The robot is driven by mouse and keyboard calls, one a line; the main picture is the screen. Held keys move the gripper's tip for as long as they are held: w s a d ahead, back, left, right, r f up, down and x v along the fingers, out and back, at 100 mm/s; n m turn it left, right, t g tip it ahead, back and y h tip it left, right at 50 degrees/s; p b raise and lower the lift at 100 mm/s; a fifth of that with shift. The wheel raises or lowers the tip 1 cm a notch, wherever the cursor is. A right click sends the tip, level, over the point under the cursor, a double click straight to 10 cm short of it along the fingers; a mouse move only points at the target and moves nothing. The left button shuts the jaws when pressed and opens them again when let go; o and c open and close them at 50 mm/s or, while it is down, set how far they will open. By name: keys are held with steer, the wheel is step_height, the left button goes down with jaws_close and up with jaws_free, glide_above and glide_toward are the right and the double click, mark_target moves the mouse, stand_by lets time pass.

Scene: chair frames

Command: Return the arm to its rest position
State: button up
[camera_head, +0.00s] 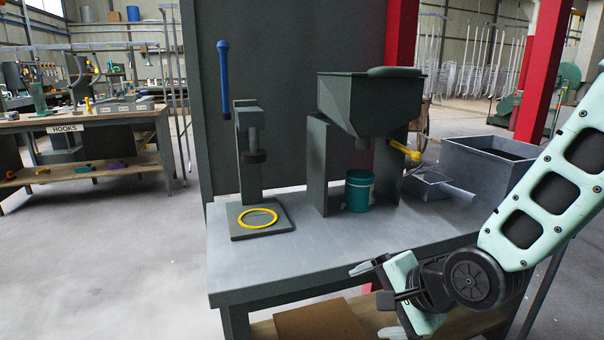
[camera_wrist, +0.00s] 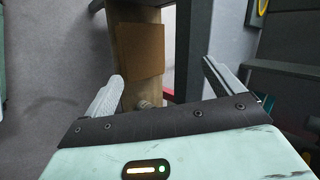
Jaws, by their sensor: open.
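My gripper (camera_head: 372,283) is open and empty, in front of the front edge of the grey workbench (camera_head: 330,262) in the head view. My arm (camera_head: 545,205) comes in from the right and reaches down and to the left. In the wrist view my gripper (camera_wrist: 162,85) shows its two fingers spread wide apart. Between and beyond them are the wooden lower shelf and a brown board (camera_wrist: 140,50) lying on it. Nothing is between the fingers.
On the bench stand a press with a blue lever (camera_head: 224,80) and yellow ring (camera_head: 258,218), a hopper (camera_head: 368,100) above a teal bucket (camera_head: 359,190), and a grey bin (camera_head: 487,165). A red post (camera_head: 540,70) rises behind. Floor at left is clear.

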steer(key=s+d+r+n+g+h, duration=0.1)
steer(key=s+r+n+g+h, duration=0.15)
steer(key=s+n, duration=0.7)
steer(key=s+r+n+g+h, duration=0.2)
steer(key=s+n+g, duration=0.2)
steer(key=s+n, duration=0.55)
step_height(320, 180, up, 17)
steer(key=s+p, duration=0.1)
steer(key=p, duration=1.6)
steer(key=shift+d, duration=0.25)
